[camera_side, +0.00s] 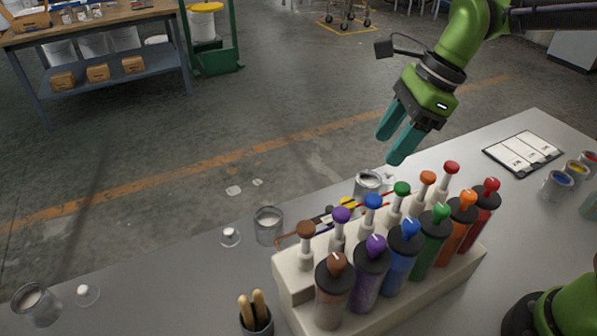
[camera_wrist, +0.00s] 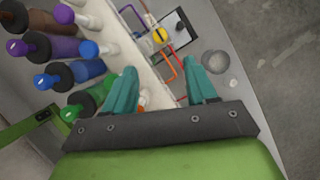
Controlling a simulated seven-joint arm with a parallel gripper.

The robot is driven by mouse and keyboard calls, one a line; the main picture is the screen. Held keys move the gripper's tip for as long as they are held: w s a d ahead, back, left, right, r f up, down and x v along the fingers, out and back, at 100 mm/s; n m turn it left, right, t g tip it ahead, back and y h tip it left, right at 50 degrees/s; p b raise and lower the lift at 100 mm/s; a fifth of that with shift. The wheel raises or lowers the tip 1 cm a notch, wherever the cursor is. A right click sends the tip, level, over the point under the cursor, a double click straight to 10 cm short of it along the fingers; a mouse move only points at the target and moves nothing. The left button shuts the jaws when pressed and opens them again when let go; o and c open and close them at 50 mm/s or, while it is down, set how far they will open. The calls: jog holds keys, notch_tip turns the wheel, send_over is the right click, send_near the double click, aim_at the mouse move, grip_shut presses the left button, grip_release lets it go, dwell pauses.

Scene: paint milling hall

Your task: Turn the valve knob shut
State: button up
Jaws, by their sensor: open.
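A small yellow valve knob (camera_wrist: 160,35) shows in the wrist view beyond my fingers, with red and orange tubes beside it and a dark-framed plate behind it. In the side view a yellow piece of the knob (camera_side: 347,203) shows behind the bottle rack; its lower part is hidden. My gripper (camera_side: 390,148) hangs above the bench's far edge, above and to the right of the knob. Its two teal fingers are apart and empty. In the wrist view the gripper (camera_wrist: 162,68) frames the tubes between its fingers, touching nothing that I can see.
A pale rack (camera_side: 296,277) of several coloured bottles and upright plungers stands in front of the knob. A glass jar (camera_side: 268,226) and a metal can (camera_side: 368,187) stand near the bench's far edge. A clipboard (camera_side: 522,151) lies at right.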

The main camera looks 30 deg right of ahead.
jog(key=shift+v, duration=1.5)
jog(key=s+d+n+t, duration=0.1)
jog(key=s+d+n, duration=0.1)
jog(key=n, duration=0.1)
jog(key=s+d+n+t, duration=0.1)
jog(key=s+d+n, duration=0.1)
jog(key=n, duration=0.1)
jog(key=s+d+n+t, duration=0.1)
jog(key=s+d+n, duration=0.1)
jog(key=n, duration=0.2)
jog(key=shift+d, duration=0.4)
jog(key=s+d+f+n+t+h, duration=0.2)
jog(key=s+d+n, duration=0.1)
jog(key=n, duration=0.5)
jog(key=shift+s+d+f+n, duration=0.25)
jog(key=shift+s+n, duration=0.05)
jog(key=shift+s, duration=0.4)
